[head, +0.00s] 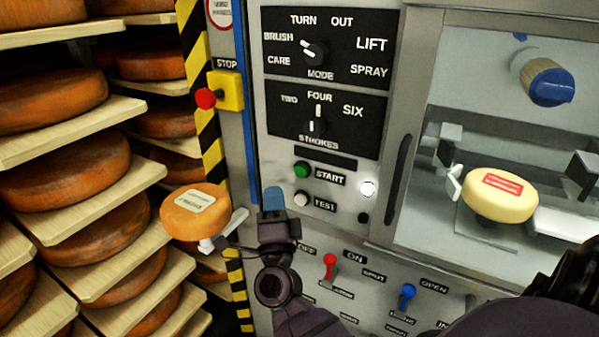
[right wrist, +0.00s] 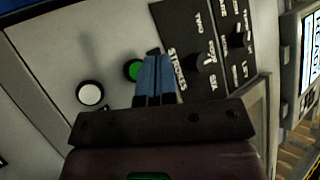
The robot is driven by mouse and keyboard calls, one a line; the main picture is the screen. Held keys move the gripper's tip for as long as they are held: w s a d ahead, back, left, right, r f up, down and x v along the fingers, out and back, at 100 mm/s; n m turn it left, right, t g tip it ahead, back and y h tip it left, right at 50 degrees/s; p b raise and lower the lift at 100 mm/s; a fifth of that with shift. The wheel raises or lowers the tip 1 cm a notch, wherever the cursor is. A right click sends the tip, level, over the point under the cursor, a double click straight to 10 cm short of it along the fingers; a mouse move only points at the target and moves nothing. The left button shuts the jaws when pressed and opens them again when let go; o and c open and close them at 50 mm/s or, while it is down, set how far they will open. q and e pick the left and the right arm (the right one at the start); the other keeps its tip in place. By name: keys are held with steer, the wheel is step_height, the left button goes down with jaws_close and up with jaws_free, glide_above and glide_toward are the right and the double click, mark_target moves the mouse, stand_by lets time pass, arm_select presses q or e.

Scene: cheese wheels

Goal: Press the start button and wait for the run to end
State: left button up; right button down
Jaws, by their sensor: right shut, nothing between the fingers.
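The green start button (head: 302,169) is on the grey machine panel, left of its START label. It also shows in the right wrist view (right wrist: 132,70), partly hidden by my fingers. My right gripper (head: 273,198) has blue fingertips and is shut and empty. In the head view its tips are left of and below the start button, near the white TEST button (head: 301,199). In the right wrist view the closed fingers (right wrist: 155,78) overlap the green button's edge; I cannot tell whether they touch it. My left gripper is not in view.
A yellow cheese wheel (head: 499,195) sits in the machine's chamber at right. An orange wheel (head: 193,211) is beside white pads at left. A red stop button (head: 205,99), red switch (head: 330,262) and blue switch (head: 407,293) are nearby. Shelves of cheese fill the left.

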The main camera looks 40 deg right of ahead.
mark_target(301, 171)
steer(key=shift+w+d, duration=0.35)
steer(key=shift+d, duration=0.55)
steer(key=shift+w+d, duration=0.4)
steer(key=shift+d, duration=0.5)
steer(key=shift+w+d, duration=0.35)
steer(key=shift+d, duration=0.55)
steer(key=shift+w+d, duration=0.1)
steer(key=shift+d, duration=0.05)
steer(key=shift+w+d, duration=0.1)
steer(key=shift+d, duration=0.1)
